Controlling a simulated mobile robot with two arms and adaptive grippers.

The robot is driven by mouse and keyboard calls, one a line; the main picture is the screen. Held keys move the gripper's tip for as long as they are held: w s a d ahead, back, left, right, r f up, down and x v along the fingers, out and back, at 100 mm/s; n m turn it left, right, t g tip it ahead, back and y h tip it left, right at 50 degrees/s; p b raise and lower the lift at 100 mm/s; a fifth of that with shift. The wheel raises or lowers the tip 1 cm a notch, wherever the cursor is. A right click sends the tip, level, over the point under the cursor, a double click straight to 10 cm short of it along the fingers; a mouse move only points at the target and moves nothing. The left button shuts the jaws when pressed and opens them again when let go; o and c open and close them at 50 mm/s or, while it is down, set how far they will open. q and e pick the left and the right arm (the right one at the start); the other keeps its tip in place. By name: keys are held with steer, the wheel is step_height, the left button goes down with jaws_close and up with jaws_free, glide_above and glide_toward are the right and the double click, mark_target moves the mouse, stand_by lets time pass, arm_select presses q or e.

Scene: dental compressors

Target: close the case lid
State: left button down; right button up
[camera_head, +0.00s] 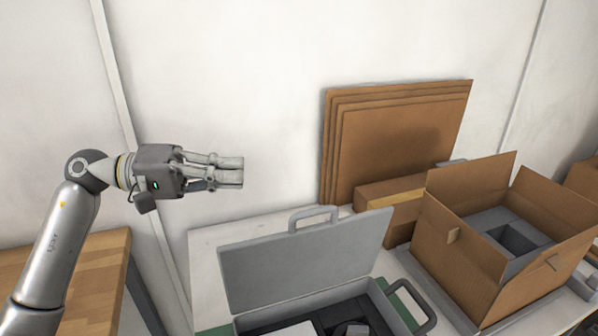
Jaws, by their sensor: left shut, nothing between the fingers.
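The grey case (395,325) sits on the white table, cut off by the bottom edge of the head view. Its grey lid (305,262) stands open, raised at the back, with a handle (313,216) on its top edge. Dark foam and a light grey item show inside the case, partly out of view. My left gripper (241,172) is shut and empty. It is in the air, above and to the left of the lid, apart from it and in front of the white wall. My right gripper is not in view.
An open cardboard box (470,262) with grey foam stands right of the case. Flat cardboard sheets (390,145) lean on the wall behind, with a closed carton (392,205) before them. A wooden table (100,270) is at the left. The white table (215,238) is bare at its back left.

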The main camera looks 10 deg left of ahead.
arm_select(q)
steer(key=d+f+p, duration=0.2)
steer(key=d+p, duration=0.5)
steer(key=d, duration=0.4)
steer(key=shift+s+f, duration=0.1)
